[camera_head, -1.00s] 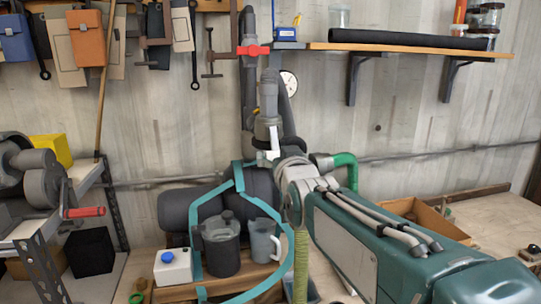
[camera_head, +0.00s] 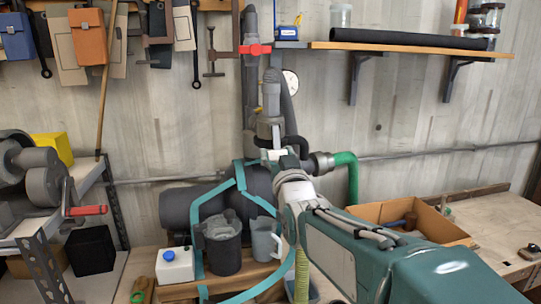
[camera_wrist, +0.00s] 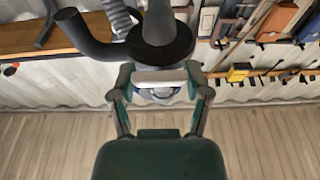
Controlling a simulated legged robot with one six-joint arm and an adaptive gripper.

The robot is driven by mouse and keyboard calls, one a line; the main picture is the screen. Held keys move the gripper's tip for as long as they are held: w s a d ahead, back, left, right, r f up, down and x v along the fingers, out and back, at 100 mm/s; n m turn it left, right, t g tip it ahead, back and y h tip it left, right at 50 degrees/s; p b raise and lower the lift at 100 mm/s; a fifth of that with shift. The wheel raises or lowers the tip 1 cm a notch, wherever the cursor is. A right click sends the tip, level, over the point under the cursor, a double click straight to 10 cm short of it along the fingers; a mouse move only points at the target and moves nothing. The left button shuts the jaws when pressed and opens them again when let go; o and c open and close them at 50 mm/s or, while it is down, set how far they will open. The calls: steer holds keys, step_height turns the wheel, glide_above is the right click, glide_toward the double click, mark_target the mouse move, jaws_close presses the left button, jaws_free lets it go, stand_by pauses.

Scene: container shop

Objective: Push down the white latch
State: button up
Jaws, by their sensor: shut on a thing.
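The white latch (camera_head: 274,155) is a small white bar low on the grey pipe fitting (camera_head: 269,125), and it lies about level. In the wrist view the white latch (camera_wrist: 160,78) spans the space between my two green fingers, below a dark round flange (camera_wrist: 160,45). My gripper (camera_wrist: 159,92) is shut on the latch, with a finger at each end of it. In the head view my gripper (camera_head: 286,158) is at the latch, and its fingers are partly hidden by my own arm.
A red-handled valve (camera_head: 254,50) and a round gauge (camera_head: 291,82) are near the pipe. A shelf (camera_head: 400,48) is at upper right. Below are a dark jug (camera_head: 222,248), a clear jug (camera_head: 264,242), a white canister (camera_head: 174,268) and a cardboard box (camera_head: 440,224).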

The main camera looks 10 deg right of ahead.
stand_by(0.3)
steer(key=o, duration=1.2)
steer(key=shift+w+a, duration=0.1)
steer(key=shift+c, duration=0.2)
steer(key=shift+f, duration=0.1)
steer(key=v, duration=1.2)
steer(key=shift+f, duration=0.1)
steer(key=s+f+g, duration=1.5)
steer(key=s+f, duration=0.2)
steer(key=f, duration=0.1)
steer(key=shift+f, duration=0.15)
